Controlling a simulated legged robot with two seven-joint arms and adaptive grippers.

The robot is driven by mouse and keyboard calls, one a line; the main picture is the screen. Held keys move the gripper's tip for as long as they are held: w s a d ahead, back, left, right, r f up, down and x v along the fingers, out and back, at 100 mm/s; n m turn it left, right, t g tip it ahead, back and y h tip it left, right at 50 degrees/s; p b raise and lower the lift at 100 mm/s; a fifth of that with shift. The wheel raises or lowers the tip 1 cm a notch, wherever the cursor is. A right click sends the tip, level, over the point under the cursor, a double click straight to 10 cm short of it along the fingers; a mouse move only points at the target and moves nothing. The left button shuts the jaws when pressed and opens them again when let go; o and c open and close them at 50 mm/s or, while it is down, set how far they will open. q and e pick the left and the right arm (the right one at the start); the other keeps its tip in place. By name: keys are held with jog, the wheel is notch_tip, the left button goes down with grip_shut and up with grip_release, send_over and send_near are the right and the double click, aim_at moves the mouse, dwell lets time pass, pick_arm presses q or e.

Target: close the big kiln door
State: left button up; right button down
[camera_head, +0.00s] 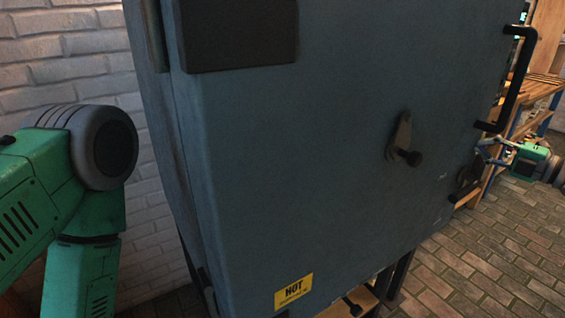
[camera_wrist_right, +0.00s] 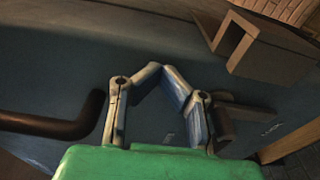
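The big kiln door (camera_head: 300,150) is a blue-grey panel filling the middle of the head view. It has a black bar handle (camera_head: 517,80) at its right edge, a latch lever (camera_head: 402,140) and a yellow HOT label (camera_head: 293,291). A gap between its far edge and the kiln body is not visible. My right gripper (camera_head: 484,150) is at the door's right edge, below the handle. In the right wrist view, its fingertips (camera_wrist_right: 160,72) meet with nothing seen between them; a dark bar (camera_wrist_right: 50,125) lies left of them, outside the fingers. My left gripper is out of view.
A white brick wall (camera_head: 70,65) stands behind my left arm. A wooden shelf rack (camera_head: 540,88) stands beyond the door at the right. The brick floor (camera_head: 480,270) is clear at the lower right.

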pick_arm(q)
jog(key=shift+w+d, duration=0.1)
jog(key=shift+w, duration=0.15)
pick_arm(e)
jog(key=shift+w+a, duration=0.3)
jog(key=shift+w, duration=0.25)
jog(key=shift+w+a, duration=0.3)
jog(key=shift+w, duration=0.25)
jog(key=shift+s+d, duration=0.1)
jog(key=shift+d, duration=0.05)
